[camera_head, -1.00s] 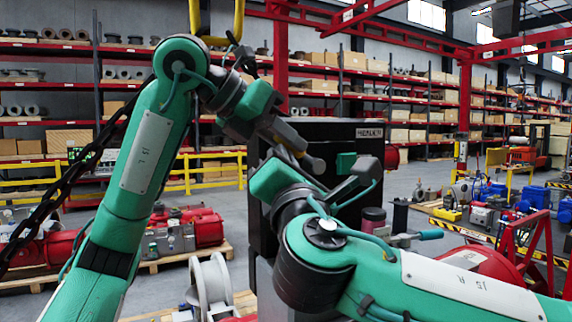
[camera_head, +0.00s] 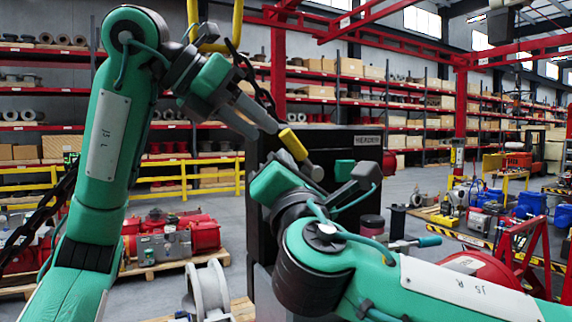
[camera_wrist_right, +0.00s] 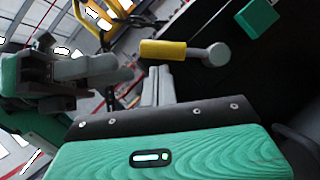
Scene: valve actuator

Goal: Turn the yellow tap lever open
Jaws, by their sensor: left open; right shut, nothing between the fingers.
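The yellow tap lever (camera_head: 293,144) has a grey round pivot end (camera_head: 313,171) against the black cabinet front (camera_head: 335,143). In the head view it slants up and left from the pivot. In the right wrist view the lever (camera_wrist_right: 163,50) lies left of its pivot. My left gripper (camera_head: 262,127) is open, just up and left of the lever's free end, and appears apart from it. My right gripper (camera_wrist_right: 157,86) is shut and empty, with its fingertips below the lever in the wrist view. I cannot tell whether they touch.
A green block (camera_wrist_right: 258,18) sits on the cabinet near the lever. A yellow pipe (camera_head: 237,25) and a dark chain (camera_head: 262,95) hang behind my left arm. A grey reel (camera_head: 208,290) stands low in front. Red machines (camera_head: 205,233) lie on a pallet at left.

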